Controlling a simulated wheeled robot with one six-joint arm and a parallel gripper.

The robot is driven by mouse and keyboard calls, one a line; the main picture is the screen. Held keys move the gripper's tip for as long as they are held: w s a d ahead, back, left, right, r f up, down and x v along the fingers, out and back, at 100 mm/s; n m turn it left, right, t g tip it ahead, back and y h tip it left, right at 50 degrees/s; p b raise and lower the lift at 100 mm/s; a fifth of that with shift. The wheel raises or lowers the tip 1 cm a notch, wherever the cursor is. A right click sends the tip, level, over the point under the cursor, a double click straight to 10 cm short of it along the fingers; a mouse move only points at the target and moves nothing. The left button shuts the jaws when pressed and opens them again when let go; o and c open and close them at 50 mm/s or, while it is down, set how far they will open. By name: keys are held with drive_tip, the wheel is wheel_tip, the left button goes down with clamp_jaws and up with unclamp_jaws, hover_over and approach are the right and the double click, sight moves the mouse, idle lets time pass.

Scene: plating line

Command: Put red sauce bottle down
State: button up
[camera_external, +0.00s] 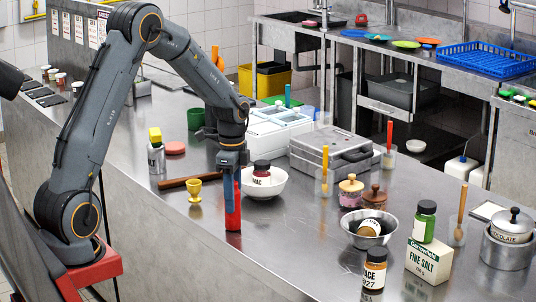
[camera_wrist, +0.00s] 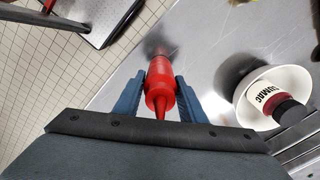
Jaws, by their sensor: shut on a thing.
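The red sauce bottle (camera_external: 233,212) is upright at the near edge of the steel counter. My gripper (camera_external: 232,190) comes down over it from above and is shut on it. In the wrist view the bottle (camera_wrist: 160,85) sits between the two blue fingers of my gripper (camera_wrist: 158,98), with its nozzle toward the camera. The bottle's base is at or very near the counter top; I cannot tell for sure whether it touches.
A white bowl (camera_external: 276,187) holding a dark-capped jar (camera_external: 261,173) stands just right of the bottle. A metal bowl (camera_external: 352,238) is further right. Bare counter (camera_external: 285,232) lies between.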

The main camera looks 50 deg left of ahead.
drive_tip(key=shift+f, duration=0.15)
drive_tip(key=o, duration=1.2)
wheel_tip(320, 180, up, 12)
drive_tip(key=b, duration=0.3)
drive_tip(key=shift+r, duration=0.2)
drive_tip(key=s+d+f+n+t+p, duration=0.1)
drive_tip(key=s+d+f+n+p, duration=0.2)
drive_tip(key=s+d+n, duration=0.5)
drive_tip(key=s+d+f+n+t+p, duration=0.1)
drive_tip(key=s+d+f+n+p, duration=0.3)
drive_tip(key=s, duration=0.7)
drive_tip(key=shift+m, duration=0.6)
drive_tip(key=f+b, duration=0.3)
drive_tip(key=d+f+b, duration=0.1)
drive_tip(key=shift+s+d+f, duration=0.1)
drive_tip(key=shift+s+f, duration=0.15)
drive_tip(key=shift+f, duration=0.05)
